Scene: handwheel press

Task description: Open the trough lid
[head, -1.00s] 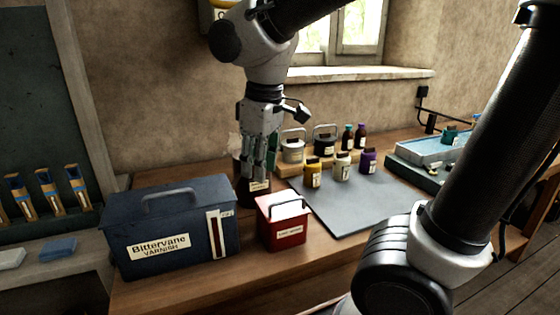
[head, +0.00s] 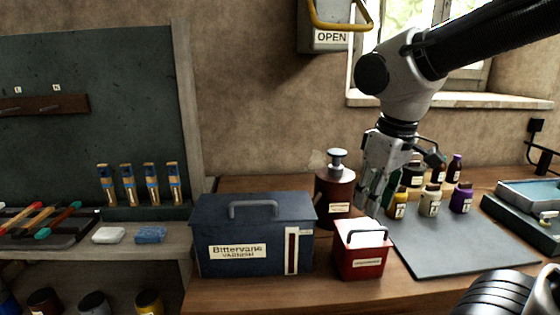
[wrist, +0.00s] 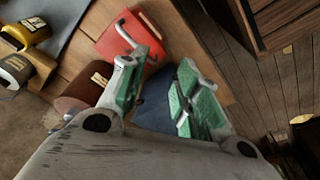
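A low dark-green trough-like unit with a pale blue top (head: 530,196) stands at the right edge of the head view, partly cut off. A small metal handle (head: 548,215) shows at its front. I cannot tell whether the blue top is its lid. My gripper (head: 372,208) hangs just behind and above the red tin (head: 360,262), well left of that unit. In the wrist view my gripper (wrist: 160,78) has its green-padded fingers apart with nothing held between them. The red tin (wrist: 128,38) lies beyond one finger there.
A blue Bittervane varnish box (head: 225,255) and a brown can with a knob (head: 333,197) stand left of my gripper. A wall box marked OPEN (head: 325,38) has a yellow handle.

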